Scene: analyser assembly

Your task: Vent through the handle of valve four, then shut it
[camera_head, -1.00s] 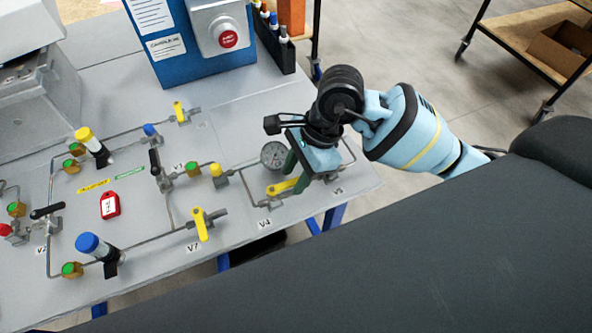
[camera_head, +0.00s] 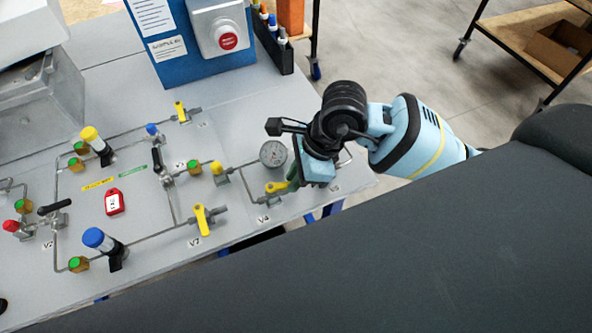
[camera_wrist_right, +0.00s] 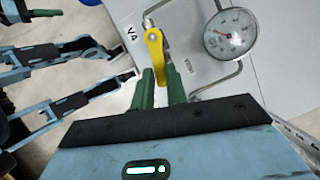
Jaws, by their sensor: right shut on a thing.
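The yellow handle of valve four (camera_head: 276,187) is at the front right of the grey panel, behind its V4 label (camera_head: 263,219). My right gripper (camera_head: 292,177) is low over it, its green fingers partly hidden by its blue body. In the right wrist view, the green fingers (camera_wrist_right: 162,88) are shut on the lower end of the yellow handle (camera_wrist_right: 154,50), one on each side. The V4 label (camera_wrist_right: 131,33) is beside it. My left gripper is not seen in the head view. Blue and black jointed parts of mine at the wrist view's left may belong to it.
A round gauge (camera_head: 273,153) stands close behind the handle, with thin pipes around it. The yellow handle of V7 (camera_head: 202,220) is to the left. A blue box with a red button (camera_head: 228,41) stands at the back. The panel's front edge is near.

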